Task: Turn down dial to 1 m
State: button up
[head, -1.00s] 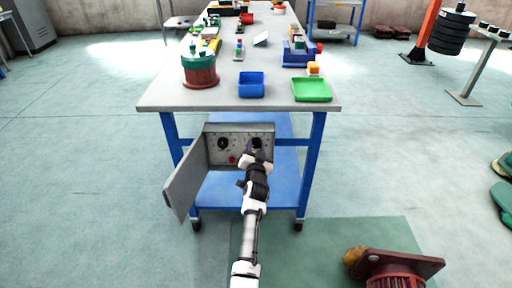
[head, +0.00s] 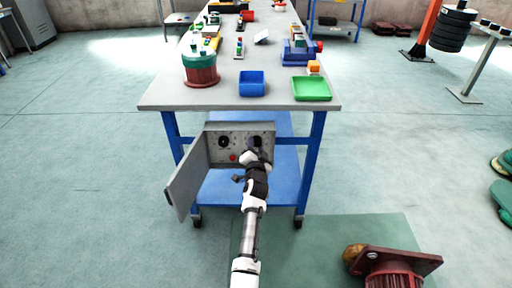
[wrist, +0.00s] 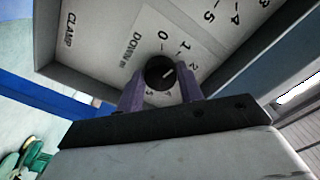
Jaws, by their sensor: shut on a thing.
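The open-fronted grey control box (head: 213,160) hangs below the table end. In the wrist view, the black down dial (wrist: 158,70) sits on a light plate marked DOWN m, with numbers from 0 around it. Its white pointer line points up and right, between 1 and 2, seemingly nearer 1. My gripper (wrist: 160,88) has one purple finger on each side of the dial and is shut on it. In the head view my gripper (head: 257,153) covers most of this right-hand dial.
The box's door (head: 186,186) stands open to the left. A second dial (head: 223,142) and a red button (head: 233,157) are left of my gripper. The worktable (head: 165,100) overhangs the box, with a blue shelf (head: 225,190) below. A dark red motor part (head: 395,270) lies on the floor at right.

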jog(key=o, duration=1)
jog(key=shift+s+p, duration=1.05)
jog(key=shift+s, duration=5.85)
